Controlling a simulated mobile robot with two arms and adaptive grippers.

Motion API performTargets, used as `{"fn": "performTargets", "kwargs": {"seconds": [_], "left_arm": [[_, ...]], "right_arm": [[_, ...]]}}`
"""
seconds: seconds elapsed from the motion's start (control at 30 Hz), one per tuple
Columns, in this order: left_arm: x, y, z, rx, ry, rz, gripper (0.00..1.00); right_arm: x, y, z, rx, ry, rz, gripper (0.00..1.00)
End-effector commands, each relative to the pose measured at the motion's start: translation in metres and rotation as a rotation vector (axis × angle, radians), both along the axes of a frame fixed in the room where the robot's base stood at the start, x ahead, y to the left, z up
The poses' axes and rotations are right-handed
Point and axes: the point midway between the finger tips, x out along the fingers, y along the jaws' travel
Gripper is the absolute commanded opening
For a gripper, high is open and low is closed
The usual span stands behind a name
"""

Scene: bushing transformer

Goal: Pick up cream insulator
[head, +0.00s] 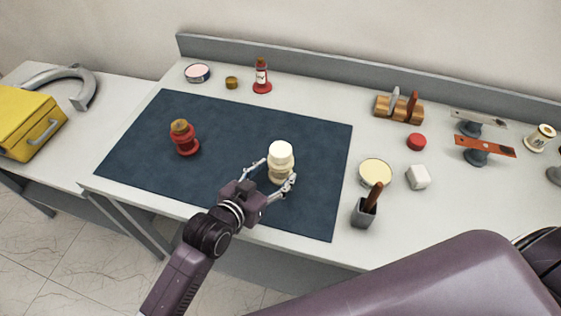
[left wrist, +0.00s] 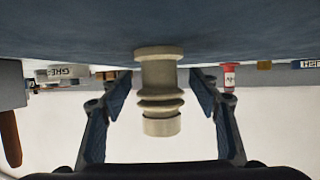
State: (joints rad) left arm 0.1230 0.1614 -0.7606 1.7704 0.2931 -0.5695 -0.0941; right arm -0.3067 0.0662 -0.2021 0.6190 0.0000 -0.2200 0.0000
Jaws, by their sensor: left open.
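The cream insulator (head: 280,160) stands upright on the dark blue mat (head: 225,185), right of its middle. It has a pale rounded top and ribbed rings. My left gripper (head: 274,174) is open, with one finger on each side of the insulator. In the left wrist view, which looks upside down, the cream insulator (left wrist: 160,95) is centred between the fingers of my left gripper (left wrist: 161,88), with visible gaps on both sides. My right gripper is not in view.
A red insulator (head: 185,138) stands on the mat's left. A small red bottle (head: 262,78) stands behind the mat.

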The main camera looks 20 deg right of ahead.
Motion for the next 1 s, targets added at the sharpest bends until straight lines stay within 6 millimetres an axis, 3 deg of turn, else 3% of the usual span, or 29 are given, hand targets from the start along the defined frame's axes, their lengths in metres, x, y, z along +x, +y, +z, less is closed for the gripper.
{"fn": "performTargets", "kwargs": {"seconds": [0.23,0.6,1.0], "left_arm": [[0.018,-0.02,-0.009,-0.001,0.001,0.0,0.56],[0.021,-0.025,-0.013,-0.001,-0.001,0.0,0.56],[0.021,-0.024,-0.013,0.001,0.0,0.001,0.12]], "right_arm": [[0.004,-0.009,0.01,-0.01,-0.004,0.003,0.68],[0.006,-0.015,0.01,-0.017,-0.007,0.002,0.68],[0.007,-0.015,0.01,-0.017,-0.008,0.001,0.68]]}}
